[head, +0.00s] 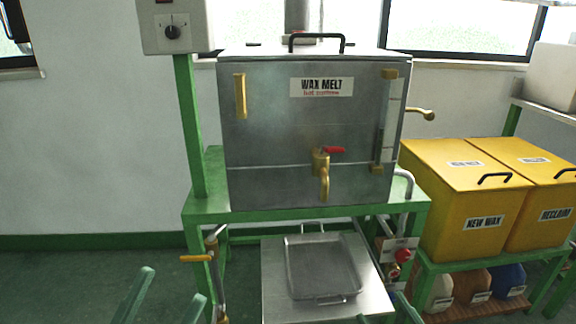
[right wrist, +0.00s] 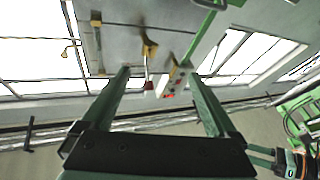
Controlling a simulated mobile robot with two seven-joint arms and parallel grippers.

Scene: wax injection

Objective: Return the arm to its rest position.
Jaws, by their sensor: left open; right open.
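My left gripper (head: 172,290) shows at the bottom left of the head view, its two green fingertips apart with nothing between them. My right gripper (head: 386,316) shows only as fingertips at the bottom edge, right of the tray. In the right wrist view its fingers (right wrist: 157,80) are spread wide and hold nothing. The wax melt tank (head: 270,120) stands ahead on a green frame, clear of both grippers. Most of both arms is out of view.
A shallow metal tray (head: 322,268) sits on a steel plate (head: 275,285) below the brass tap (head: 323,175) with a red handle. Yellow NEW WAX (head: 450,215) and RECLAIM (head: 535,205) bins stand at right. A control box (head: 172,30) is on a post at left. Floor at left is clear.

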